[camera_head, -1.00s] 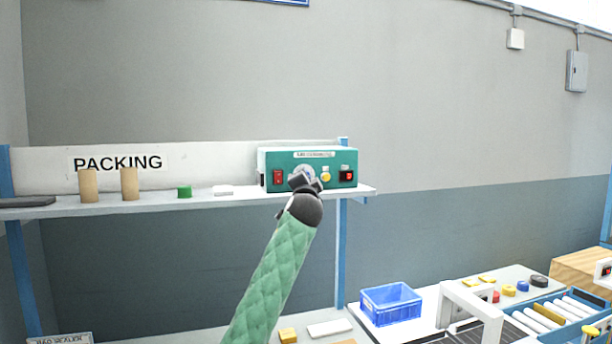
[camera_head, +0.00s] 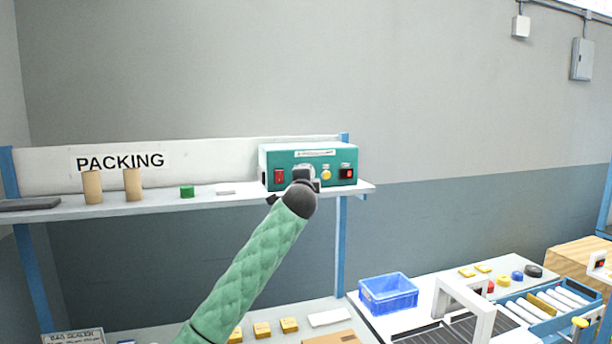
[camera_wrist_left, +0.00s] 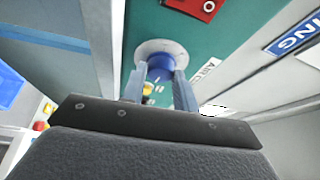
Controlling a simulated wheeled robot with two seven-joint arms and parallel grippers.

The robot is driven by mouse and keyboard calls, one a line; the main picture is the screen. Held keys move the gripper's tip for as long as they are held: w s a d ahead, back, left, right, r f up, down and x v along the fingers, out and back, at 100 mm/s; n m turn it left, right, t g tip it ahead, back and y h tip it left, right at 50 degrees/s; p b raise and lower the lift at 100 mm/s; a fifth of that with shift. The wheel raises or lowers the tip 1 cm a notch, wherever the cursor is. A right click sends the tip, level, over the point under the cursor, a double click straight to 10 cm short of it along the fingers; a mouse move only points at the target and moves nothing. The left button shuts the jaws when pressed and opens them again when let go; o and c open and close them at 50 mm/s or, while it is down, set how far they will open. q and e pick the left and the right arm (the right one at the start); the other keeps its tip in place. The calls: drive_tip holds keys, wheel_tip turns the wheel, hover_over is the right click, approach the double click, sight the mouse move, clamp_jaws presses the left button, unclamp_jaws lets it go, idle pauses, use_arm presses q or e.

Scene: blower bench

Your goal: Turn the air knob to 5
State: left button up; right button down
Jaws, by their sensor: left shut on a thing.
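The green blower control box (camera_head: 280,155) stands on the right end of the shelf. My left gripper (camera_head: 305,172) is at the front of the box and hides most of the air knob in the head view. In the left wrist view the air knob (camera_wrist_left: 160,66) is blue on a pale round dial (camera_wrist_left: 154,48), with the fingers of my left gripper (camera_wrist_left: 160,88) shut on its two sides. The number the knob points at cannot be read. My right gripper is in neither view.
A red switch (camera_head: 279,176), a yellow button (camera_head: 326,173) and a black-and-red switch (camera_head: 346,172) sit beside the knob. The shelf (camera_head: 160,203) also holds two tan cylinders and a green piece. A blue bin (camera_head: 388,293) stands on the bench below right.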

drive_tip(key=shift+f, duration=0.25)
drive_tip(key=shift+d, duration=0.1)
use_arm(q)
drive_tip(key=o, duration=1)
drive_tip(key=shift+c, duration=0.2)
drive_tip(key=shift+s+f, duration=0.1)
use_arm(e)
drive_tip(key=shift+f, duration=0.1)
use_arm(q)
drive_tip(key=s+b, duration=0.3)
drive_tip(key=s, duration=0.4)
drive_tip(key=shift+s+a+f, duration=0.25)
drive_tip(key=shift+a, duration=0.05)
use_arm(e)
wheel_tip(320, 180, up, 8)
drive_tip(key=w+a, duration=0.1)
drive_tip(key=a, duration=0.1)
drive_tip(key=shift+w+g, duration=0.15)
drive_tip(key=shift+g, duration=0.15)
use_arm(q)
drive_tip(key=shift+f, duration=0.1)
